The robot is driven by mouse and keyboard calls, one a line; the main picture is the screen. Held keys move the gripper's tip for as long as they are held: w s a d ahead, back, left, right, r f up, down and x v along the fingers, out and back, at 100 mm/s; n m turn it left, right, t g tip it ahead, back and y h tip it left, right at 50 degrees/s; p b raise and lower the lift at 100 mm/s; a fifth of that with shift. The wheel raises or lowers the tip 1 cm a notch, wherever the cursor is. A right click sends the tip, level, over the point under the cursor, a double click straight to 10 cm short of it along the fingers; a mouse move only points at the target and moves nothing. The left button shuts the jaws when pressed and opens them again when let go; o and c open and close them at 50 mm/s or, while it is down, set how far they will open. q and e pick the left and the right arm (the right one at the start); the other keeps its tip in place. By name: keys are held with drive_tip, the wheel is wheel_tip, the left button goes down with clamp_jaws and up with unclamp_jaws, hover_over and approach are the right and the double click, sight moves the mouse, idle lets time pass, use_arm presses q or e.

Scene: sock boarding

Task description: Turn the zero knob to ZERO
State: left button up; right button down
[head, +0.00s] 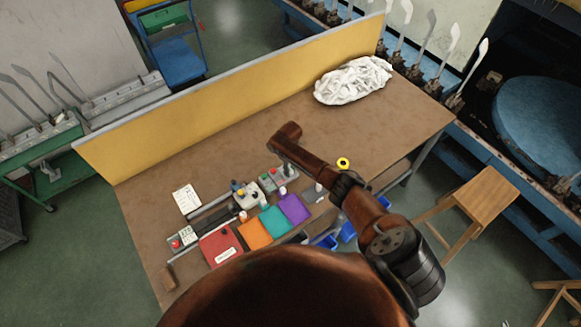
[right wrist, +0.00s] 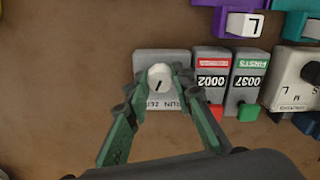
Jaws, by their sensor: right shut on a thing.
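The zero knob (right wrist: 159,78) is a white round knob on a small grey box (right wrist: 143,59) in the right wrist view. A short dark mark on it slants, and lettering printed upside down below it is partly hidden. My right gripper (right wrist: 158,86) has its green fingers on both sides of the knob, shut on it. In the head view my right arm reaches over the table and its bent end hides the fingertips and the knob box. My left gripper is not in view.
In the right wrist view a red-labelled counter (right wrist: 211,82) and a green-labelled counter (right wrist: 246,78) stand close beside the knob box. A beige selector (right wrist: 293,79) is farther right. Purple pad (head: 294,209) and white bundle (head: 352,80) lie on the table (head: 235,140). A yellow panel (head: 230,90) runs behind.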

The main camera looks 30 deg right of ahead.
drive_tip(key=shift+m+p, duration=1)
drive_tip(key=shift+m, duration=1.2)
drive_tip(key=shift+w, duration=0.1)
drive_tip(key=c, duration=1.7)
unclamp_jaws()
drive_tip(key=shift+o, duration=0.2)
wheel_tip(320, 180, up, 12)
